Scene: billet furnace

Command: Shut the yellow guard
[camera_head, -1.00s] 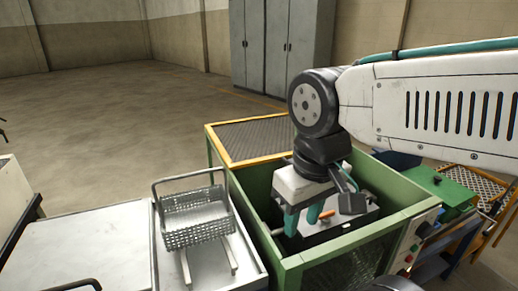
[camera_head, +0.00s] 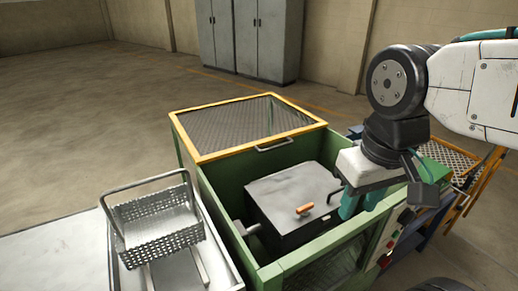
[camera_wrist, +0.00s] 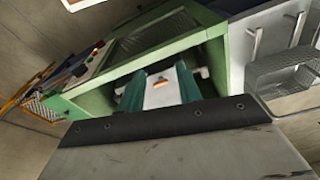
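The yellow guard (camera_head: 245,125) is a yellow-framed mesh panel lying flat over the back part of the green enclosure (camera_head: 310,255). A bar handle (camera_head: 274,146) is on its front edge. The front part of the enclosure is uncovered and shows a grey box (camera_head: 290,190) with an orange-gripped handle (camera_head: 304,209). My gripper (camera_head: 358,203) is at the enclosure's right side, to the right of and in front of the guard's handle, apart from it. In the wrist view my gripper's (camera_wrist: 158,78) teal fingers are spread with nothing held; the orange grip shows beyond them.
A wire basket (camera_head: 155,222) stands on a tray left of the enclosure. A control panel (camera_head: 393,240) with buttons is on the enclosure's right front. Another orange-framed mesh panel (camera_head: 450,160) is at the right. Open floor lies behind, before grey cabinets (camera_head: 240,35).

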